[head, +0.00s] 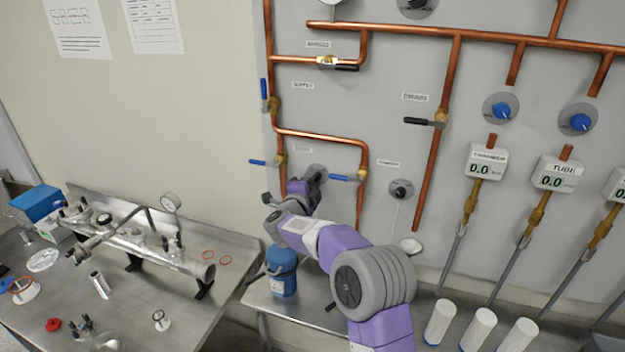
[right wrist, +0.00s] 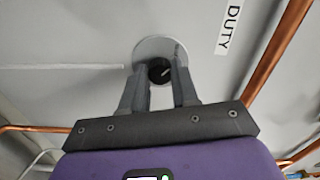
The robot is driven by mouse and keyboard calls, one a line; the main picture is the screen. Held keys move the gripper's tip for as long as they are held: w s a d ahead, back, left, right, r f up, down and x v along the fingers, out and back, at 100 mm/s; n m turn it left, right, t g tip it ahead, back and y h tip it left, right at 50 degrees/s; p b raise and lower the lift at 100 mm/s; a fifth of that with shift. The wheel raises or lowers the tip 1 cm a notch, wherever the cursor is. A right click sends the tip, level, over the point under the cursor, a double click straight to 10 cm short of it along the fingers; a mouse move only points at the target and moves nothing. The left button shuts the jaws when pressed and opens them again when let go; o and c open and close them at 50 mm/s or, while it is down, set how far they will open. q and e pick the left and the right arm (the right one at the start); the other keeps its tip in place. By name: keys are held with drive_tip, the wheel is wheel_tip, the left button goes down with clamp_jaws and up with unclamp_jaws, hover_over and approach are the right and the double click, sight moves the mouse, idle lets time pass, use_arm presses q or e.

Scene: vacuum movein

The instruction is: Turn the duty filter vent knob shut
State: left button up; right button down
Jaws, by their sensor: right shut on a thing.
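The duty filter vent knob (right wrist: 157,73) is a small black knob with a pale pointer line on a round grey plate (right wrist: 151,50), beside a label (right wrist: 232,22) reading DUTY. My right gripper (right wrist: 160,70) has its two fingers on either side of the knob and is shut on it. In the head view, my right gripper (head: 312,183) reaches the wall panel and hides the knob; only the top of its grey plate (head: 316,169) shows. My left gripper is in neither view.
Blue-handled valves (head: 264,162) and (head: 345,178) flank my right gripper closely on copper pipes (head: 320,134). A similar black knob (head: 401,189) is to the right.

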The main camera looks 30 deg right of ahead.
drive_tip(key=shift+f, duration=0.1)
idle(0.3)
drive_tip(key=c, duration=0.8)
unclamp_jaws()
drive_tip(key=shift+c, duration=0.2)
drive_tip(key=shift+a, duration=0.1)
drive_tip(key=v, duration=0.7)
drive_tip(key=shift+s+b, duration=0.25)
drive_tip(key=shift+b, duration=0.15)
